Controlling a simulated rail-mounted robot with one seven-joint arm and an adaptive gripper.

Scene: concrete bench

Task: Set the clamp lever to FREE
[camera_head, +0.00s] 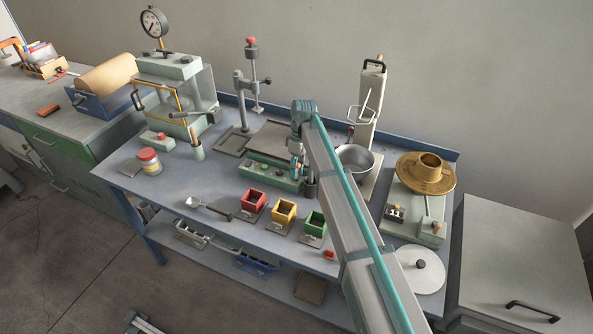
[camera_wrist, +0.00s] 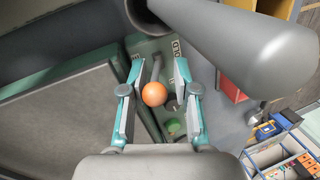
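An orange ball knob (camera_wrist: 153,94), which looks like the clamp lever's end, lies between my gripper's fingers in the wrist view. My gripper (camera_wrist: 156,80) is open, with a small gap visible on each side of the knob. The knob is on a green panel (camera_wrist: 146,47) with partly readable white lettering that looks like HOLD; I cannot read FREE. In the head view, my gripper (camera_head: 297,172) points down at the right end of the green control panel (camera_head: 258,174). The lever's shaft and exact setting are unclear, and my arm hides part of that area.
A thick grey cylinder (camera_wrist: 245,45) crosses close to the camera at the wrist view's upper right. In the head view, red (camera_head: 253,203), yellow (camera_head: 284,212) and green (camera_head: 314,223) bins stand in front of the panel. A metal bowl (camera_head: 354,160) stands right of my gripper.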

